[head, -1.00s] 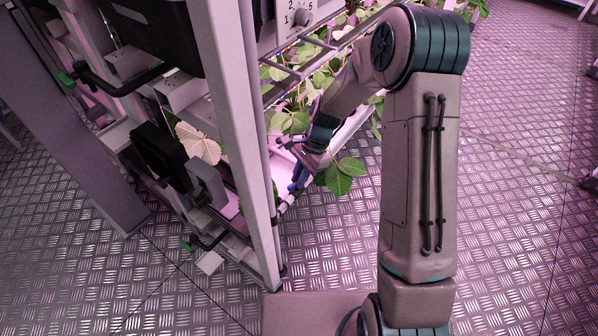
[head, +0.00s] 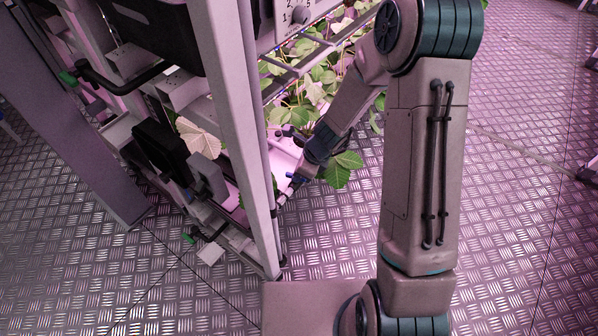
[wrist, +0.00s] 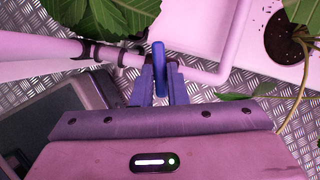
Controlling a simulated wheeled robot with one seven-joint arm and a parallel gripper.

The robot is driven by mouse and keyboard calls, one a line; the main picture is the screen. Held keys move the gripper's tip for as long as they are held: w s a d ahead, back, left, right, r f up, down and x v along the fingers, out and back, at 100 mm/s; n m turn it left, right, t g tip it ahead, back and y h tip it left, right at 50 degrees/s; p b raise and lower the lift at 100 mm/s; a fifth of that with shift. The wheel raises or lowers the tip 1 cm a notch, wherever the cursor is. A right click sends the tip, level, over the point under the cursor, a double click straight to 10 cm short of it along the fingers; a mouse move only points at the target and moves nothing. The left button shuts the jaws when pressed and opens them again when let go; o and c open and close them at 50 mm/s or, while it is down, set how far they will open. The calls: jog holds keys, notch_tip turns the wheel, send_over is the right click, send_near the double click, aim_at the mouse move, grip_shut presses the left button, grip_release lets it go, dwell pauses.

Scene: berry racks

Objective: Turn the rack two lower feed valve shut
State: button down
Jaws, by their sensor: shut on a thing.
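The blue valve handle (wrist: 158,52) shows in the wrist view on a pale feed pipe (wrist: 212,76) and stands across the pipe's line. My gripper (wrist: 161,78) has one finger on each side of the handle and is shut on it. In the head view my gripper (head: 296,180) is low at the rack's front corner, just right of the pale upright post (head: 240,130). The handle is too small and too covered by the fingers there to read its angle.
Strawberry leaves (head: 343,168) hang close to my wrist. A plant pot (wrist: 284,40) sits in the white tray at the upper right of the wrist view. A numbered dial (head: 299,15) is higher on the rack. Open patterned metal floor (head: 525,200) lies to the right.

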jog(key=shift+s+a+m+t+h+b, duration=0.1)
jog(key=shift+m+t+h+b, duration=0.4)
jog(key=shift+m, duration=1.2)
jog(key=shift+b, duration=0.3)
jog(key=c, duration=1.4)
grip_release()
jog(key=shift+c, duration=0.2)
jog(key=p+v, duration=0.8)
jog(key=v, duration=0.5)
jog(key=shift+s+d+r, duration=0.2)
jog(key=shift+d+r, duration=0.05)
jog(key=shift+r, duration=0.05)
